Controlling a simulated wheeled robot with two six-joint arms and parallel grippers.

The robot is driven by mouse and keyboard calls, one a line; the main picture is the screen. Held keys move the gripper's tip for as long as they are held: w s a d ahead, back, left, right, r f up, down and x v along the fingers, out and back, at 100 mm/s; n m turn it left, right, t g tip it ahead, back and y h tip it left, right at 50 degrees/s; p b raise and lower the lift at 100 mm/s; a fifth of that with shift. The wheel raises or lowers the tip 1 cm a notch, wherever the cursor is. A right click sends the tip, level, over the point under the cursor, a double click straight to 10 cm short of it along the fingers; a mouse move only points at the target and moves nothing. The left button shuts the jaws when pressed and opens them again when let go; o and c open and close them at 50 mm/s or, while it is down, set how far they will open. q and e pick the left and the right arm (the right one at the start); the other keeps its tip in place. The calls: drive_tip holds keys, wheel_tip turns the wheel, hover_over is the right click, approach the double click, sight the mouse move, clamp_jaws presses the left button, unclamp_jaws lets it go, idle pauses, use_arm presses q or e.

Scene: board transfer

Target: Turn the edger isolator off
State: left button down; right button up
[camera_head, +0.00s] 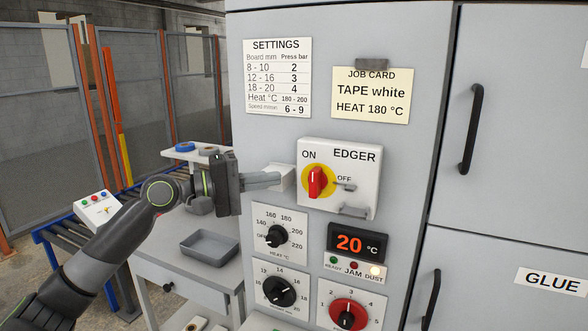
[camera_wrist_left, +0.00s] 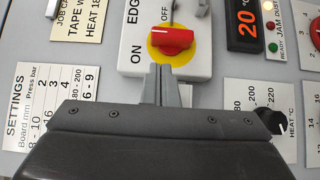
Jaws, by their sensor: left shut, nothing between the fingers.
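The edger isolator (camera_head: 365,176) is a white box on the grey cabinet front, with a red handle (camera_head: 317,182) on a yellow disc. The handle stands upright in the head view, in line with the ON side; OFF is to its right. In the left wrist view the red handle (camera_wrist_left: 171,40) lies crosswise just beyond my fingertips. My left gripper (camera_head: 279,179) is shut and empty, pointing right at the isolator's left side. Its fingers also show in the left wrist view (camera_wrist_left: 161,72), apart from the handle in the picture; contact with the box is unclear. My right gripper is out of view.
Below the isolator are a heat dial (camera_head: 278,236), a black dial (camera_head: 279,291), a red dial (camera_head: 348,314) and a display (camera_head: 357,243) reading 20 °C. A grey hasp-like part (camera_head: 352,211) juts from the box. A grey tray (camera_head: 210,245) stands on the left bench.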

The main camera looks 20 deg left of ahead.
sight(315, 182)
use_arm(q)
drive_tip(key=p+x, duration=0.1)
drive_tip(key=x, duration=0.3)
drive_tip(key=shift+r+p, duration=0.15)
drive_tip(key=shift+p, duration=0.25)
drive_tip(key=shift+p+x, duration=0.3)
drive_tip(key=shift+x, duration=0.6)
drive_tip(key=shift+w, duration=0.1)
